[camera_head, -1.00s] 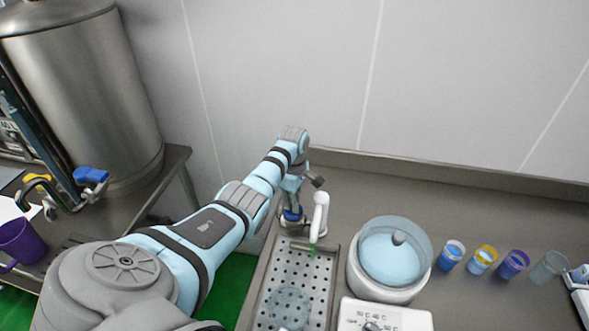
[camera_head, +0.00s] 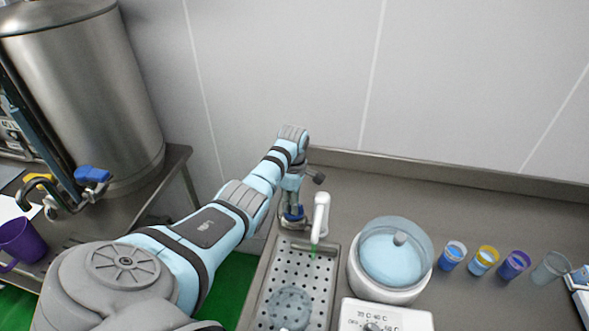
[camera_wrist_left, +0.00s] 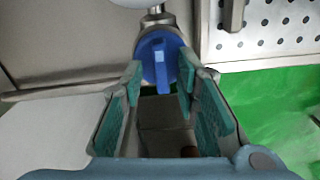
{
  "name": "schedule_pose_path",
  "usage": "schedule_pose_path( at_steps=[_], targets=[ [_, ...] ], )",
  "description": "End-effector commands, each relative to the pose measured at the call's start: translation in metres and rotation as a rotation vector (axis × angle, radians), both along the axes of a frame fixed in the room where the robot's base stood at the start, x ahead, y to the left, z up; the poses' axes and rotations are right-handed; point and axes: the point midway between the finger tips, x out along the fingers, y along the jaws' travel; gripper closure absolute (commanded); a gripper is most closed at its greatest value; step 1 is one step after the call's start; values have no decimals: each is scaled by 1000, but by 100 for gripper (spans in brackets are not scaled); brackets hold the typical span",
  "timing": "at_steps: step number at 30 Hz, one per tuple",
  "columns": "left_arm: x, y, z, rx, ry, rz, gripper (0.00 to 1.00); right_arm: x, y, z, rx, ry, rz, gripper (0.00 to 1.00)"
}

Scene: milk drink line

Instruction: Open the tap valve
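The tap has a white spout (camera_head: 320,213) over the perforated drain tray. Its round blue valve knob (camera_wrist_left: 158,60) shows at the top middle of the left wrist view, with a lighter blue mark on it. My left gripper (camera_head: 292,212) is beside the tap, pointing down at the valve. In the left wrist view my left gripper (camera_wrist_left: 160,78) is open, its teal pads apart, with the knob at and between the fingertips. Whether the pads touch the knob I cannot tell. My right gripper is not in view.
The drain tray (camera_head: 328,262) holds a clear cup (camera_head: 289,306). A lidded white pot (camera_head: 391,270) and a control box (camera_head: 365,318) stand right of it. Several cups (camera_head: 483,261) line up further right. A steel tank (camera_head: 90,95) and purple mug (camera_head: 20,243) are left.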

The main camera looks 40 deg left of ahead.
Motion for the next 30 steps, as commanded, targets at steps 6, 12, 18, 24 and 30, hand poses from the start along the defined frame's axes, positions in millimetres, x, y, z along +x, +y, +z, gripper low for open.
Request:
schedule_pose_path(
  at_steps=[6,12,18,24,30],
  targets=[
    [0,-2,-1,-4,2,-3,69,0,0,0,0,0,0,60],
    [1,-1,20,-2,-2,-3,69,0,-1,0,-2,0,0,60],
    [0,0,62,-3,-2,-1,69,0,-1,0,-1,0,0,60],
    [-1,1,75,-4,2,-1,69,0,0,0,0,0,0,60],
    [-1,1,73,-3,2,-2,69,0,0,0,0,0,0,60]
  ],
)
